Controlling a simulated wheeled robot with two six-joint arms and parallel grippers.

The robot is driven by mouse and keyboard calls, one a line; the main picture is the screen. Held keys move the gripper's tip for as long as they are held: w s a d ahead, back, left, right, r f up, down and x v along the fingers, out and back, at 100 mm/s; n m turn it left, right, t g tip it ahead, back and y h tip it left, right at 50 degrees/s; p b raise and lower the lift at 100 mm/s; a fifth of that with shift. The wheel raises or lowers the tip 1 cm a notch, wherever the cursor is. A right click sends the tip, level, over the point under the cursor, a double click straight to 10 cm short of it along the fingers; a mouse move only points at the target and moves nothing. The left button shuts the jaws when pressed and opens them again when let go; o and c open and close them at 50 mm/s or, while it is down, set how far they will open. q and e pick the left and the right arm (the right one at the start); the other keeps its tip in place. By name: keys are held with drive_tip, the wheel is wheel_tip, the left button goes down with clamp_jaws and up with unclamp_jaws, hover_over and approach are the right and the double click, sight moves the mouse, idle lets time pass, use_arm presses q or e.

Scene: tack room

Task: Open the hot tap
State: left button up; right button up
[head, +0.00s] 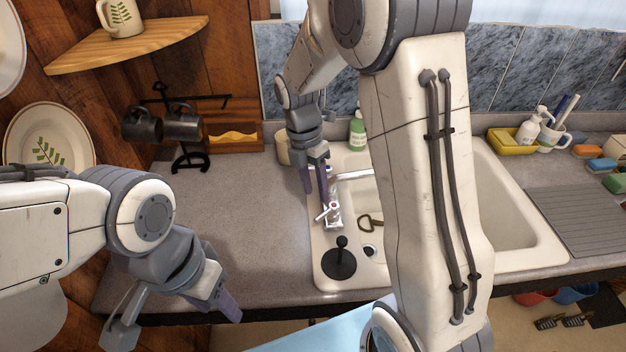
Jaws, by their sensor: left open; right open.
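The tap (352,175) stands on the left rim of the cream sink (520,235), its spout reaching right over the basin. A white handle with a red mark, the hot tap (331,210), sits at the near end of its base. A blue-marked part shows at the far end, partly hidden by my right gripper. My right gripper (316,187) is open, pointing down at the tap, with its fingertips close to the red-marked handle; I cannot tell whether they touch it. My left gripper (174,320) is open and empty over the counter's front edge at lower left.
A black plunger-like stopper (340,262) stands on the near left sink rim. A green soap bottle (358,132) is behind the sink. A mug rack (188,155) with dark mugs stands at the back left. My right arm hides the middle of the sink. The left counter (235,215) is clear.

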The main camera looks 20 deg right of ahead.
drive_tip(key=r, duration=0.3)
drive_tip(key=shift+w+a+r, duration=0.15)
drive_tip(key=shift+w, duration=0.1)
drive_tip(key=s+a+m+b, duration=0.1)
drive_tip(key=s+a+m, duration=0.3)
drive_tip(key=s, duration=0.3)
drive_tip(key=s+a+f+m+t+y+b, duration=0.1)
drive_tip(key=s+a+m, duration=0.3)
drive_tip(key=s+m, duration=0.3)
drive_tip(key=s+a+m+t+y+b, duration=0.1)
drive_tip(key=s+a+m+b, duration=0.1)
drive_tip(key=s+a+m, duration=0.3)
drive_tip(key=s, duration=0.3)
drive_tip(key=shift+s+f, duration=0.15)
